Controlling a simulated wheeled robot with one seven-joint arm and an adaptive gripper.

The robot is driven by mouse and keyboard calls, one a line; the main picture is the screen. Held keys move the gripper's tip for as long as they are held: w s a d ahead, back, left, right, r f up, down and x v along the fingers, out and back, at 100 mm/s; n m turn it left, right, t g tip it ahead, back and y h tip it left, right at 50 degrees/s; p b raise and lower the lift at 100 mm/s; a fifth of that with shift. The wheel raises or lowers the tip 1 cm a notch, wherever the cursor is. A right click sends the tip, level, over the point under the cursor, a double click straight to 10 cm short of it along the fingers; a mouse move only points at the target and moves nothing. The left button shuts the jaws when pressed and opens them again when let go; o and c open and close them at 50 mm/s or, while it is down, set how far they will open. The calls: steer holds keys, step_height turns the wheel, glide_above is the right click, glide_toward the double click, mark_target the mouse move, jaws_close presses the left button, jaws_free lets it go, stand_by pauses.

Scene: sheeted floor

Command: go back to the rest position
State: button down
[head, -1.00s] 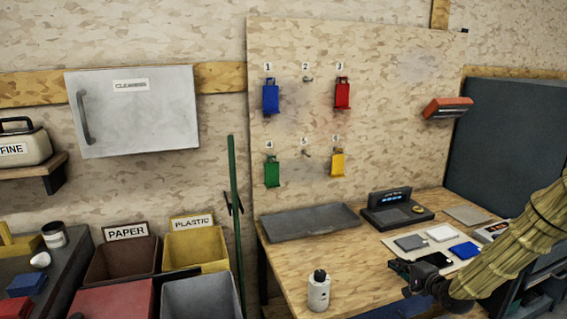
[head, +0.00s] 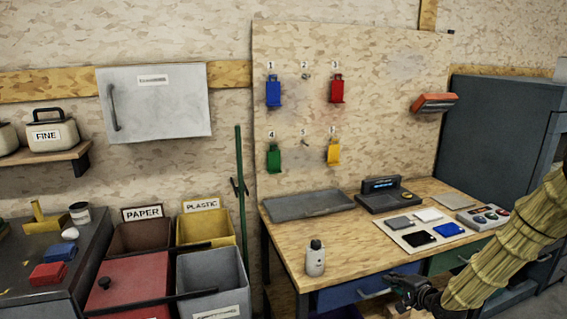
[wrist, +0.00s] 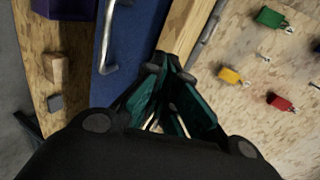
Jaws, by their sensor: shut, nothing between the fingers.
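My gripper (head: 408,288) is at the lower right of the head view, in front of the workbench (head: 290,245) and close to its blue drawer (head: 352,292). It is empty and its fingers are together. In the wrist view my gripper (wrist: 172,75) points toward the bench edge, with the blue drawer front (wrist: 97,70) and its metal handle (wrist: 108,40) to the left. My arm comes in from the right edge of the head view in a tan ribbed sleeve.
A white bottle (head: 315,258), a grey tray (head: 307,205) and a dark display device (head: 386,194) stand on the bench. Colored tags hang on the pegboard (head: 375,100). Bins, including a grey one (head: 210,275), stand to the left. A grey cabinet (head: 497,125) is at the right.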

steer(key=s+a+f+n+g+h, duration=0.1)
steer(key=s+a+f+n+g, duration=0.3)
steer(key=s+f, duration=0.7)
steer(key=s+a+f+n+g+h, duration=0.1)
steer(key=s+a+f+n+g, duration=0.15)
steer(key=s+a+f, duration=0.75)
steer(key=s+d+f+n+g+h, duration=0.1)
steer(key=s+n+g, duration=0.2)
steer(key=s, duration=1.2)
steer(key=s+f+n+g+h, duration=0.1)
steer(key=s+f+n+g, duration=0.1)
steer(key=s, duration=1.3)
steer(key=shift+s+d+n+g, duration=0.15)
steer(key=shift+d+n+g, duration=0.2)
steer(key=shift+n+g, duration=0.45)
